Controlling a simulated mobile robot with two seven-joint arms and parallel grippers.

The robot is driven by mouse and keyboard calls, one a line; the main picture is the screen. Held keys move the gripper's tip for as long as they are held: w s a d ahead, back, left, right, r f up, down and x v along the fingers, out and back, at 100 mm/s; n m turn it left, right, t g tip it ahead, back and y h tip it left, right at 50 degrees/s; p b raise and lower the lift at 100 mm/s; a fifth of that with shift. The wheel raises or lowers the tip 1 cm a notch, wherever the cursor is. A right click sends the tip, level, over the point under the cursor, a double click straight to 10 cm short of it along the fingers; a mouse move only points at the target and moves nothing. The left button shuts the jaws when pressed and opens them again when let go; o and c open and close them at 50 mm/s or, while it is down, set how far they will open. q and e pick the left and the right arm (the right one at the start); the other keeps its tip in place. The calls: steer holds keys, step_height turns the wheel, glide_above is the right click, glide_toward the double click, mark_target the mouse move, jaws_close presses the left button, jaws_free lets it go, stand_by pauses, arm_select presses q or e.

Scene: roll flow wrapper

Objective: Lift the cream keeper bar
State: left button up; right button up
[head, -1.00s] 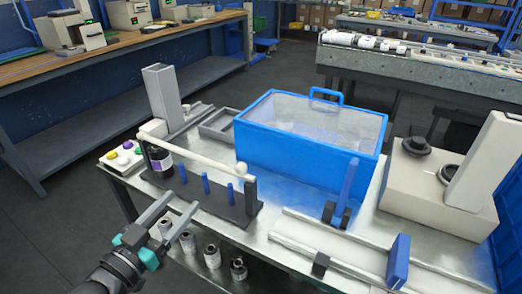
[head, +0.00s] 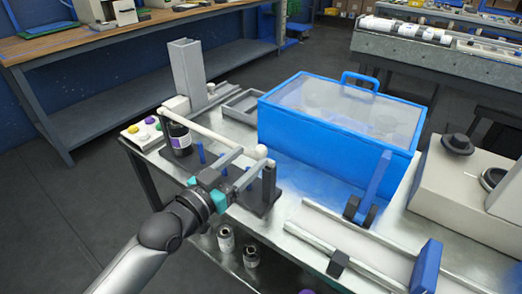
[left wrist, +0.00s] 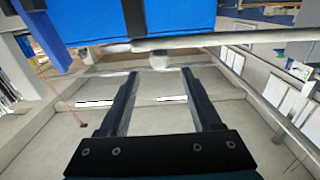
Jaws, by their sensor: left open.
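The cream keeper bar (head: 208,132) is a long thin rod with a round knob at its right end. It lies above a dark rack with blue posts (head: 199,152). My left gripper (head: 250,161) is open and empty, its two fingers reaching toward the knob end from the front. In the left wrist view the bar (left wrist: 225,39) crosses near the top right, and its knob shows just beyond and between the open fingertips (left wrist: 160,72). I cannot tell whether a finger touches the bar. My right gripper is not in view.
A dark bottle (head: 179,138) stands by the bar's left end. A blue bin with a clear lid (head: 330,135) is close behind the rack. A grey upright post (head: 187,72) stands at the back left. A rail with a blue end plate (head: 427,268) lies to the right.

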mark_target(257, 151)
arm_select(q)
steer(key=b+x, duration=0.1)
steer(key=x, duration=0.3)
steer(key=shift+x, duration=0.85)
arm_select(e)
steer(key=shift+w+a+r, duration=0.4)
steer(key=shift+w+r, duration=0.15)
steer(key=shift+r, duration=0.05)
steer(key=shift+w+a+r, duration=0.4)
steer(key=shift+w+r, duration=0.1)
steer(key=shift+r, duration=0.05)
arm_select(q)
jaws_close()
